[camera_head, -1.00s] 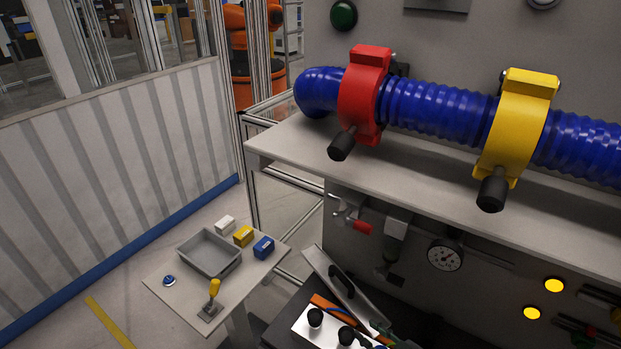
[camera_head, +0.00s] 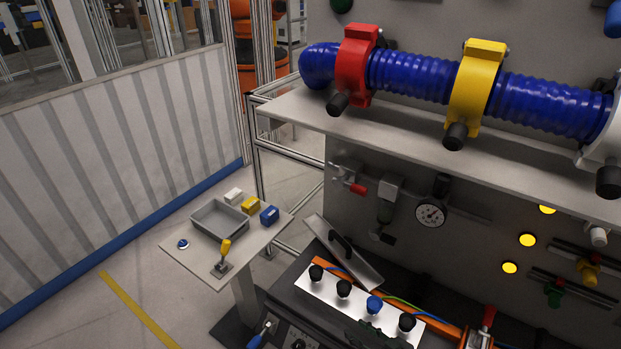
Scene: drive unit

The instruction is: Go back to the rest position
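A dark shape (camera_head: 376,336) shows at the bottom edge of the head view, in front of a white block with knobs. It may be part of my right gripper, but I cannot make out its fingers or whether they are open or shut. Nothing is seen held. My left gripper is not in view. A blue corrugated hose (camera_head: 412,77) lies along the grey shelf (camera_head: 400,135), inside a red clamp (camera_head: 353,72), a yellow clamp (camera_head: 474,92) and a white clamp (camera_head: 602,145) at the right edge. The red and yellow clamps stand upright around the hose.
A small side table (camera_head: 205,268) bears a grey tray (camera_head: 219,222), a yellow-handled lever (camera_head: 224,258) and small white, yellow and blue boxes. The white block (camera_head: 330,292) with several knobs sits on the lower bench. Floor at left is clear.

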